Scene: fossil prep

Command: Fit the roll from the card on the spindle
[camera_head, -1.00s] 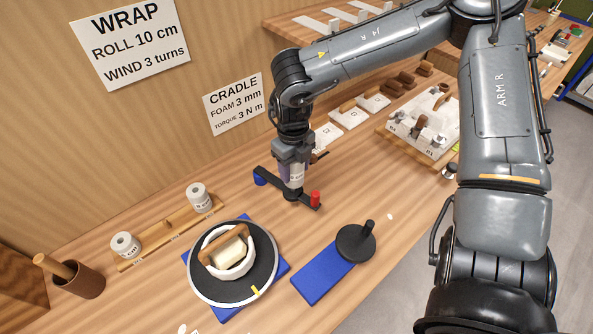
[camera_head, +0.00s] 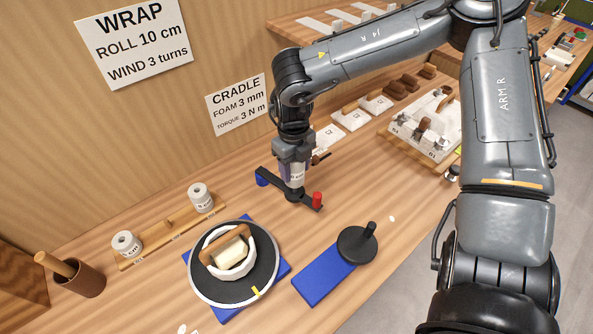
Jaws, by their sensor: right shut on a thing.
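The WRAP card (camera_head: 135,40) on the back wall reads roll 10 cm, wind 3 turns. My right gripper (camera_head: 296,165) points down and is shut on a white roll (camera_head: 298,175). The roll is upright, directly above the round hub of a black bar (camera_head: 273,183) with a blue end and a red end. I cannot tell whether the roll is around a spindle there. Two other white rolls stand on a wooden rack: one at its left end (camera_head: 126,244), one at its right end (camera_head: 201,198). The rack's middle place is empty. My left gripper is out of view.
A turntable (camera_head: 205,285) bearing a white ring-shaped piece stands in front. A black disc with a peg (camera_head: 357,246) is by a blue pad (camera_head: 322,284). A brown cup (camera_head: 86,281) is at left. The CRADLE card (camera_head: 237,104) is on the wall.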

